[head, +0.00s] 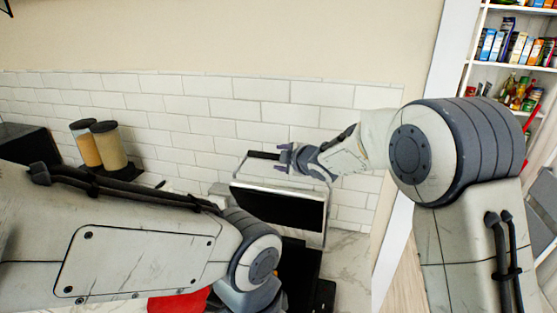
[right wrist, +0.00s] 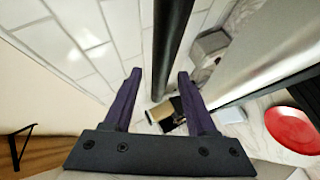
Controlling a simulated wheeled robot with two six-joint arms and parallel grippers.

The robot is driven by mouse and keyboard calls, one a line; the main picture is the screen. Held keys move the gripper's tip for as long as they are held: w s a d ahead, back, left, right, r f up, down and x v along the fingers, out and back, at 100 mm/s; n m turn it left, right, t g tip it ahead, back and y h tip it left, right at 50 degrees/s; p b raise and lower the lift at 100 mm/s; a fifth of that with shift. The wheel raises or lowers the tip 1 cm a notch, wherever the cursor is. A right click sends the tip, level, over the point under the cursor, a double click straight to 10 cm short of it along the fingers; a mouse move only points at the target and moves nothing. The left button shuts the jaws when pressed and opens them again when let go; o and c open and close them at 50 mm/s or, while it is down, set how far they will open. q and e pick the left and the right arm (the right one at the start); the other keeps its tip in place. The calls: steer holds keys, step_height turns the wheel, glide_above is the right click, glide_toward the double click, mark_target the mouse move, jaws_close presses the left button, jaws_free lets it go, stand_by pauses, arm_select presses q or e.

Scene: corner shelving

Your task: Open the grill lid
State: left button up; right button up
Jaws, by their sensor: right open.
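The grill lid (head: 278,208) stands raised near the tiled wall, with its dark inner face and silver rim showing in the head view. Its black handle bar (head: 262,155) is at the top. My right gripper (head: 285,158) is at the handle's right end, fingers open. In the right wrist view the dark bar (right wrist: 172,35) runs between the open fingers (right wrist: 159,75); I cannot tell whether they touch it. The dark lower part of the grill (head: 300,265) is partly hidden by my left arm. My left gripper is out of view.
Two canisters (head: 108,146) stand at the left by the wall. A red plate (right wrist: 291,128) lies on the counter; my left arm covers most of it in the head view. Marble counter (head: 345,262) shows bare right of the grill. Pantry shelves (head: 510,68) are at the far right.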

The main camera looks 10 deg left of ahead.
steer(key=b+v, duration=0.1)
steer(key=v, duration=0.7)
steer(key=shift+s, duration=0.25)
steer(key=shift+d, duration=0.1)
steer(key=s+d+f+m+g+h+b, duration=0.2)
steer(key=s+f, duration=0.4)
steer(key=s, duration=0.7)
steer(key=s+d+f+m+g+h+b, duration=0.2)
steer(key=s+f+m+g, duration=0.3)
steer(key=s, duration=0.7)
steer(key=s+d+f+m+g+h+b, duration=0.2)
steer(key=s+f+m, duration=0.4)
steer(key=s+f, duration=0.3)
steer(key=s+d+g+b, duration=0.1)
steer(key=s+d+g, duration=0.1)
steer(key=s, duration=0.2)
steer(key=shift+s+b, duration=0.35)
steer(key=shift+b, duration=0.05)
steer(key=shift+f, duration=0.15)
